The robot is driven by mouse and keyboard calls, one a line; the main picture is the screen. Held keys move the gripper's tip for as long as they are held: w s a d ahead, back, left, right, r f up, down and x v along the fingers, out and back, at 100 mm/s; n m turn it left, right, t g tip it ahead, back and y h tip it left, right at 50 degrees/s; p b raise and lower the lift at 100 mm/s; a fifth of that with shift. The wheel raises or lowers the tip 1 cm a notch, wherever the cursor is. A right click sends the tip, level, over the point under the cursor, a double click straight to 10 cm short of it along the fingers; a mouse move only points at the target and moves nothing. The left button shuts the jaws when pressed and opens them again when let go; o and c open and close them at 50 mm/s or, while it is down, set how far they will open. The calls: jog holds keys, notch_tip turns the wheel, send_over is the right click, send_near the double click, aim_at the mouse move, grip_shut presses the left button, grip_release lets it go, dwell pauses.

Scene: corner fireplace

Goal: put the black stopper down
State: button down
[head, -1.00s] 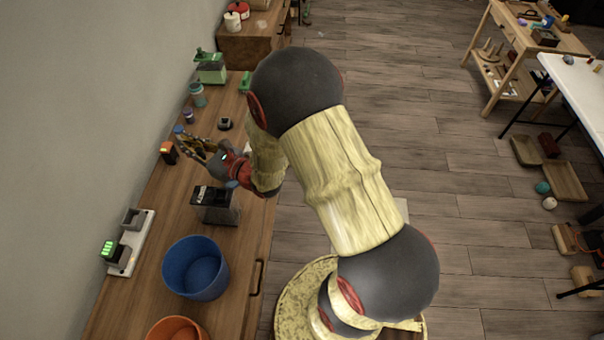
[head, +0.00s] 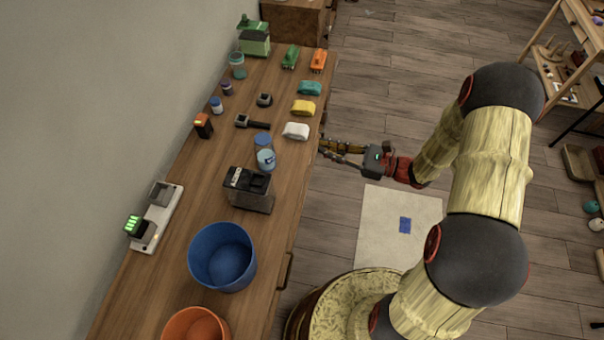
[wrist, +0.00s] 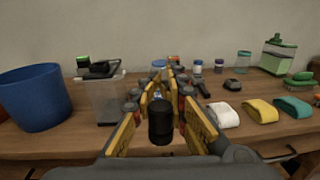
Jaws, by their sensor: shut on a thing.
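The black stopper (wrist: 161,122) is a dark, short cylinder in the middle of the wrist view. My gripper (wrist: 161,95) is shut on it, with the yellow-padded fingers on both sides of it. The stopper is too small or hidden to make out in the head view.
A blue bucket (head: 222,257), a black-topped clear bin (head: 249,190) and blue-lidded jars (head: 266,159) stand along the worktop. A pale mat (head: 385,235) lies on the floor.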

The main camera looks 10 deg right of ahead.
jog(key=s+f+n+g, duration=0.1)
jog(key=s, duration=0.1)
jog(key=b, duration=0.5)
send_over(289, 169)
jog(key=shift+y, duration=0.3)
jog(key=f, duration=0.9)
jog(key=shift+s+d+f, duration=0.1)
jog(key=shift+s+d, duration=0.1)
jog(key=shift+d, duration=0.1)
jog(key=shift+w+a+f+b, duration=0.15)
jog(key=shift+a+f+b, duration=0.1)
jog(key=shift+f+b, duration=0.15)
jog(key=shift+w+a+f+b, duration=0.1)
jog(key=shift+f+b, duration=0.75)
jog(key=shift+f, duration=0.75)
jog(key=shift+f, duration=0.1)
jog(key=c, duration=1.8)
grip_release()
jog(key=shift+o, duration=0.3)
